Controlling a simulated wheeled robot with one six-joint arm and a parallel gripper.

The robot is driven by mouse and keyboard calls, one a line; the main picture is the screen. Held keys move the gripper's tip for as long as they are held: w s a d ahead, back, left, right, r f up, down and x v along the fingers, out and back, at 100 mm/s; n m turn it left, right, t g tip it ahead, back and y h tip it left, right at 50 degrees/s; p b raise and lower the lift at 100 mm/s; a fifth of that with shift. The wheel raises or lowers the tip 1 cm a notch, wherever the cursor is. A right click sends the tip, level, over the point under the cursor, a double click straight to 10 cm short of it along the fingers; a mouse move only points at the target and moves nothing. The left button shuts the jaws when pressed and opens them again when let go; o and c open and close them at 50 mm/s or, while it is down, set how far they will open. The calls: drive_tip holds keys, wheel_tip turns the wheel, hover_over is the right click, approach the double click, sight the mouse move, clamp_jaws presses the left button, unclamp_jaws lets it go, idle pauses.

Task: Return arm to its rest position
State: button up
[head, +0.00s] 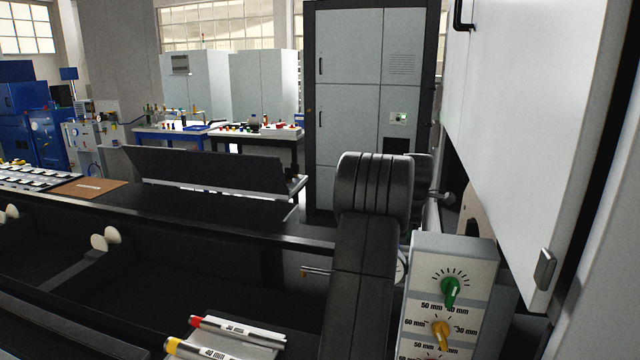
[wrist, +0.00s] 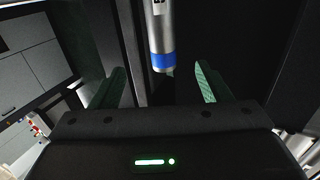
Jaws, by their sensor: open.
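My gripper (wrist: 160,69) shows in the wrist view with its two green fingers spread apart. A silver cylinder with a blue band (wrist: 161,38) hangs into the picture from the top, in line with the gap between the fingers. Dark gaps show on both sides of it, and neither finger appears to touch it. How far it lies beyond the fingertips I cannot tell. In the head view my dark arm rises from the bottom, right of centre, and my gripper is not visible there.
A control box (head: 453,250) with green and yellow knobs stands close right of my arm. A white panel with a handle (head: 545,268) fills the right side. Silver bars with red and yellow ends (head: 235,333) lie at the bottom. A dark rail (head: 200,222) crosses on the left.

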sight(408, 248)
drive_tip(key=p+x, duration=0.3)
drive_tip(key=x, duration=0.9)
drive_tip(key=shift+d+f, duration=0.1)
drive_tip(key=shift+f, duration=0.1)
drive_tip(key=w+a, duration=0.4)
drive_tip(key=a, duration=0.9)
drive_tip(key=shift+a+f, duration=0.15)
drive_tip(key=shift+a, duration=0.25)
drive_tip(key=shift+a, duration=0.1)
